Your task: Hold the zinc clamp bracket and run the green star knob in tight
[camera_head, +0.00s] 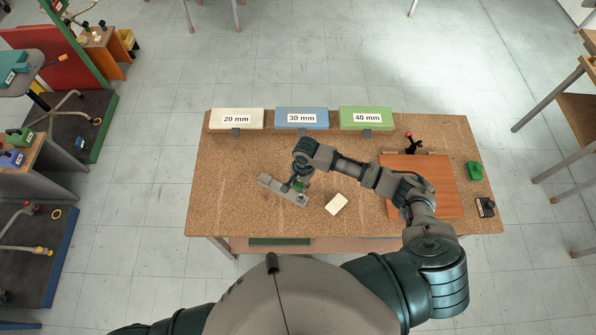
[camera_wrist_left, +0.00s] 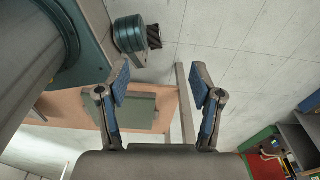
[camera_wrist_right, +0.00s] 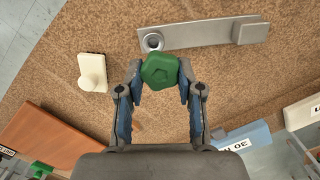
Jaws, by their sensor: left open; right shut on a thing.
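The zinc clamp bracket (camera_head: 272,185) lies flat and slantwise on the cork-topped table, left of its middle. In the right wrist view the bracket (camera_wrist_right: 200,34) shows a round hole at one end and a raised block at the other. My right gripper (camera_head: 299,184) is over the holed end. It is shut on the green star knob (camera_wrist_right: 160,70), which sits between its fingertips beside the hole in that view. Whether the knob touches the bracket cannot be told. My left gripper (camera_wrist_left: 160,85) is open and empty, away from the bracket.
A cream block (camera_head: 336,204) lies right of the bracket. White (camera_head: 236,119), blue (camera_head: 302,118) and green (camera_head: 366,119) labelled boxes line the back edge. An orange-brown board (camera_head: 440,185), a green item (camera_head: 474,171) and a dark small item (camera_head: 486,207) are at the right.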

